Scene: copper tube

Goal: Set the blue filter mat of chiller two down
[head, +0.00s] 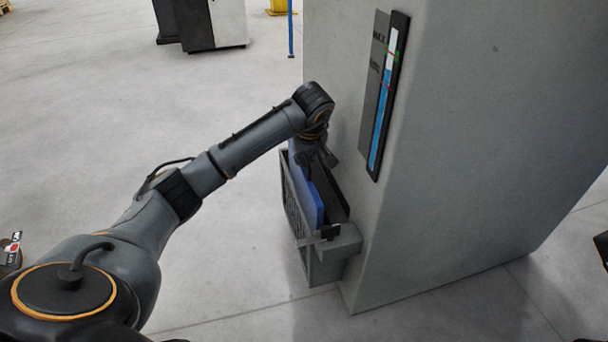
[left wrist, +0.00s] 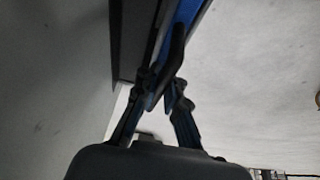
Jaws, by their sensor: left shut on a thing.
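The blue filter mat (head: 307,191) stands on edge, slightly tilted, within the grey open-topped holder (head: 326,267) on the side of the chiller cabinet (head: 440,150). My left gripper (head: 318,165) is at the mat's top edge, shut on it. In the left wrist view the fingers (left wrist: 160,92) close around a dark part at the edge of the blue mat (left wrist: 192,20). The mat's lower part is hidden by the holder wall. My right gripper is not in view.
A level gauge (head: 384,95) with a blue column is on the cabinet face, right of my left gripper. A thin blue post (head: 291,30) and a dark-and-white cabinet (head: 205,22) stand farther back. The floor left of the holder is clear.

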